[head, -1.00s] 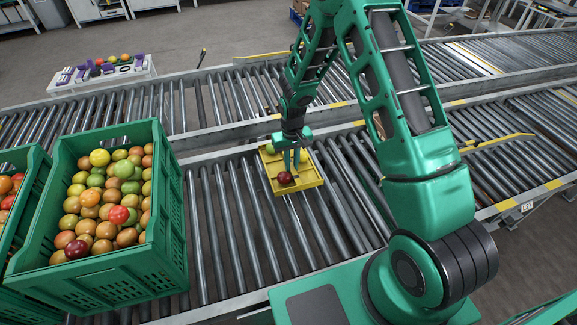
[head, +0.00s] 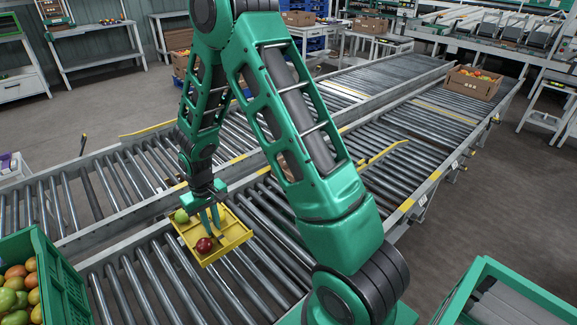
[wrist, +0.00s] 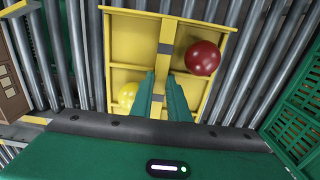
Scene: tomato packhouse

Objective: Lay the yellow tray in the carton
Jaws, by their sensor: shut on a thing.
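The yellow tray (head: 239,237) is a shallow tray with dividers, over the near roller conveyor. It holds a dark red tomato (head: 204,245) and a greenish-yellow one (head: 181,216). My gripper (head: 212,222) points down into it. In the wrist view my gripper (wrist: 163,88) is shut on the middle divider of the tray (wrist: 133,42), between the red tomato (wrist: 203,58) and the yellow one (wrist: 127,95). I cannot tell whether the tray touches the rollers. A brown carton (wrist: 10,90) shows partly at the wrist view's left edge; my arm mostly hides that area in the head view.
A green crate of tomatoes (head: 68,290) stands at the lower left. A filled cardboard box (head: 470,87) stands far along the conveyor at right. Another green crate (head: 500,270) is at the lower right. Bare rollers (head: 400,160) lie between.

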